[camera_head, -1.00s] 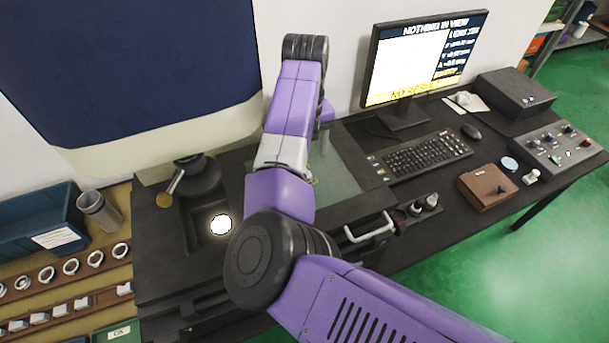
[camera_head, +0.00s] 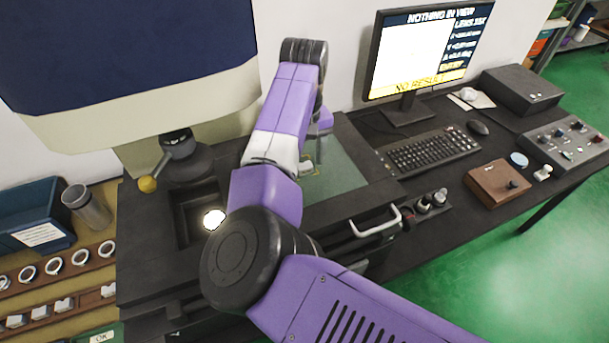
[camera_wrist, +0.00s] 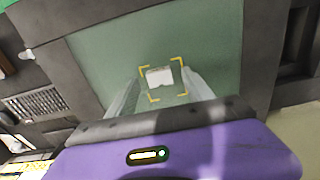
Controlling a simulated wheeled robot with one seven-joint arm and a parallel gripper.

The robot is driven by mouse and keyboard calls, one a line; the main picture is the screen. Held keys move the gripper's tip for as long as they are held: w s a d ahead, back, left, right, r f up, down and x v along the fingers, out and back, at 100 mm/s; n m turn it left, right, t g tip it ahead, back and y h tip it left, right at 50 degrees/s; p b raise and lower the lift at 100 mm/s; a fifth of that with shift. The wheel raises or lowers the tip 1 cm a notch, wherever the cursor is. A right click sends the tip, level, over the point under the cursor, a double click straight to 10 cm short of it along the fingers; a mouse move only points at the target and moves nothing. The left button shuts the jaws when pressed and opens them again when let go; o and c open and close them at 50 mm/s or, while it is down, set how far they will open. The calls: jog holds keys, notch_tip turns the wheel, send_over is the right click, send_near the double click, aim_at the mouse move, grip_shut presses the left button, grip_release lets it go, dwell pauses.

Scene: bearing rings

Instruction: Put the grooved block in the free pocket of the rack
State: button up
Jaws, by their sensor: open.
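The grooved block (camera_wrist: 160,77) is a small pale piece lying on the green plate (camera_wrist: 90,62) inside yellow corner marks. In the head view a small white piece (camera_head: 305,166), likely this block, shows beside my arm. My gripper (camera_wrist: 164,80) is open, its two clear fingers on either side of the block in the picture; contact is not visible. In the head view my arm hides the gripper. The rack (camera_head: 88,297) at the lower left carries several white blocks, with a gap before its rightmost one.
A second rack of rings (camera_head: 52,266) lies behind the block rack. A blue bin (camera_head: 30,215) and metal cup (camera_head: 85,207) stand at the left. The microscope-like instrument (camera_head: 195,165) stands left of my arm. The keyboard (camera_head: 433,150) and monitor (camera_head: 420,55) are at right.

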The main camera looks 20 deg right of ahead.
jog(key=shift+f+b, duration=0.3)
jog(key=shift+f, duration=0.3)
jog(key=shift+r, duration=0.1)
grip_shut()
